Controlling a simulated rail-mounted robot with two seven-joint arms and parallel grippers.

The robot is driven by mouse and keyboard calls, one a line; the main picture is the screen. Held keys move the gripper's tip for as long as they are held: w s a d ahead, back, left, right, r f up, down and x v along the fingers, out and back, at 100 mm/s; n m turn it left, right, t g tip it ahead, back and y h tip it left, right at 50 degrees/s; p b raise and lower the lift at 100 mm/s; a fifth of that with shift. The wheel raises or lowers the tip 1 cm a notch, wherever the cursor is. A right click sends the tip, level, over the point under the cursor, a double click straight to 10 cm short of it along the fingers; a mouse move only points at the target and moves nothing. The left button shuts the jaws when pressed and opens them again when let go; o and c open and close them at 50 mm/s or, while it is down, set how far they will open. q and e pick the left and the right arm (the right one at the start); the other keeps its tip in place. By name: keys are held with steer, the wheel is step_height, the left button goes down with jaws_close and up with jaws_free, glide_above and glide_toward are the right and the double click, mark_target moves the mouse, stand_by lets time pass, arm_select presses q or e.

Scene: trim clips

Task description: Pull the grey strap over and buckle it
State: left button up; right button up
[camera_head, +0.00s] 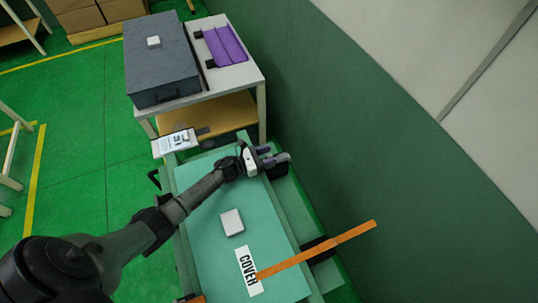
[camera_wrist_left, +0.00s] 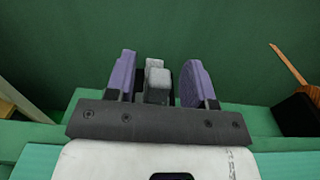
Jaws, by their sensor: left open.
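My left gripper (camera_head: 273,156) is over the far right edge of the teal cover panel (camera_head: 205,194). In the left wrist view its purple fingers (camera_wrist_left: 160,72) are apart. A grey block-like piece (camera_wrist_left: 157,84) shows between them; it may be the grey strap's end, but I cannot tell whether the fingers touch it. The rest of the grey strap and its buckle cannot be made out. An orange strap (camera_head: 340,241) lies across the panel's near end and sticks out past its right edge, over a black block (camera_head: 318,248). My right gripper is not in view.
Behind stands a table (camera_head: 232,77) with a dark case (camera_head: 160,60) and a purple tray (camera_head: 223,45). A green wall (camera_head: 370,130) runs close along the right.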

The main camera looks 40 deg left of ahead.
arm_select(q)
steer(key=shift+w+d, duration=0.15)
steer(key=shift+w, duration=0.05)
jaws_close()
stand_by(0.5)
